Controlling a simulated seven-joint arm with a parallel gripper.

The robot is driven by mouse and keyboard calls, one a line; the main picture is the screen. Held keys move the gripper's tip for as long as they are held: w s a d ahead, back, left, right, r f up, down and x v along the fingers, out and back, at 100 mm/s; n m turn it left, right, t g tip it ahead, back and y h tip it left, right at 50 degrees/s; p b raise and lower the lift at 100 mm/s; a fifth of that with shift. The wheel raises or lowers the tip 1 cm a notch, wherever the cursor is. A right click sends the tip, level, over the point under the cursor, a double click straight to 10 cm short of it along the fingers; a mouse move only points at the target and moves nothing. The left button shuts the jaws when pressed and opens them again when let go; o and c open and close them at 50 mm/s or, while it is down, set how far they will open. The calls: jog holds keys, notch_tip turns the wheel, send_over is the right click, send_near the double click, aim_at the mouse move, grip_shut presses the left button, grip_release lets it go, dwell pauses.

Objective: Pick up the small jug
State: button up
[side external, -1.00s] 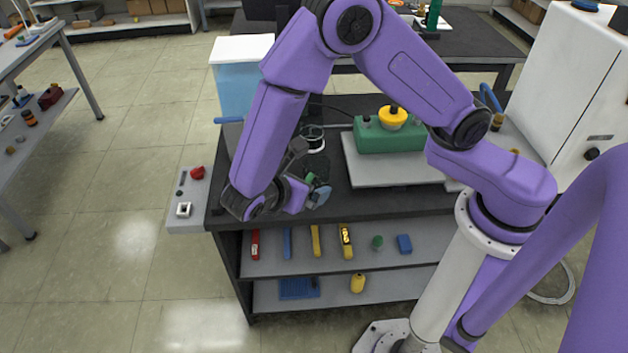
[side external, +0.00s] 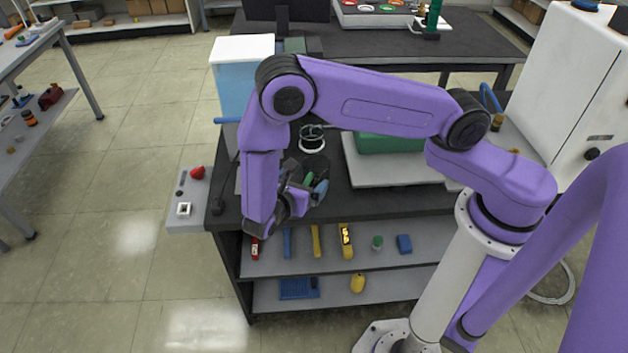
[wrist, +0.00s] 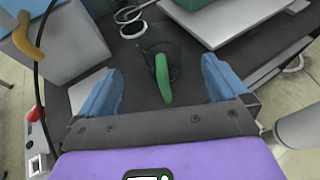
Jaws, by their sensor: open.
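The small jug (wrist: 150,58) is a dark, see-through vessel with a green handle (wrist: 163,80). In the wrist view it stands on the dark bench top, its handle pointing toward my gripper (wrist: 160,68). The two blue fingers are spread wide, one on each side of the handle, with nothing between them that they touch. In the side view my gripper (side external: 308,190) is at the front edge of the bench, close to the jug (side external: 315,163). The arm and fingers partly hide the jug and its handle there.
A white-and-dark ring stand (side external: 312,140) is just behind the jug. A green box on a light grey plate (side external: 400,173) is to the right. A pale blue container (side external: 233,85) stands at the back left. Shelves with small items (side external: 345,240) are below the bench top.

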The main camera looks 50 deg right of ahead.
send_over(313, 170)
jog(key=s+a, duration=0.4)
jog(key=f, duration=0.3)
jog(key=shift+w+a, duration=0.15)
jog(key=shift+w, duration=0.05)
jog(key=c, duration=1.1)
